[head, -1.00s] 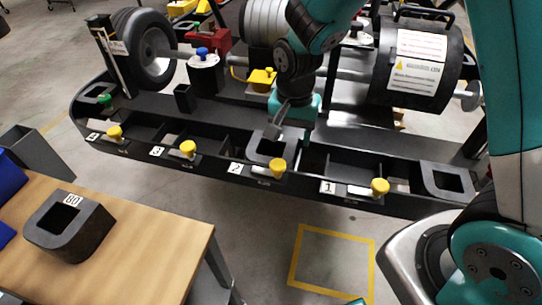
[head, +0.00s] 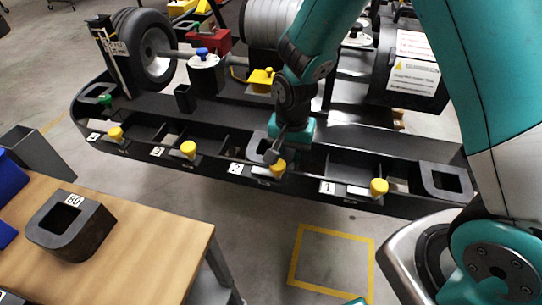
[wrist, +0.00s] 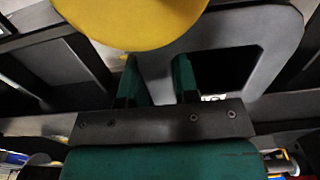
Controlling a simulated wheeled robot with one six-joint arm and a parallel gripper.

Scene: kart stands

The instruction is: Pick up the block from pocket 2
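The block (head: 254,147) is dark grey, rounded at one end, with a square hole, and sits in pocket 2 (head: 236,168) of the black rack. My gripper (head: 274,156) is low over it and hides much of it in the head view. In the wrist view the block (wrist: 284,50) fills the upper right, its hole to the right of the fingers. My gripper (wrist: 157,82) has its two teal fingers apart, with a grey wall of the block showing between them. I cannot tell whether they touch it.
A yellow knob (head: 278,168) stands at the pocket's front edge, close to my gripper; it looms large in the wrist view (wrist: 130,20). Another block (head: 440,180) sits at the rack's right end. A block marked 80 (head: 70,228) is on the wooden table (head: 150,245).

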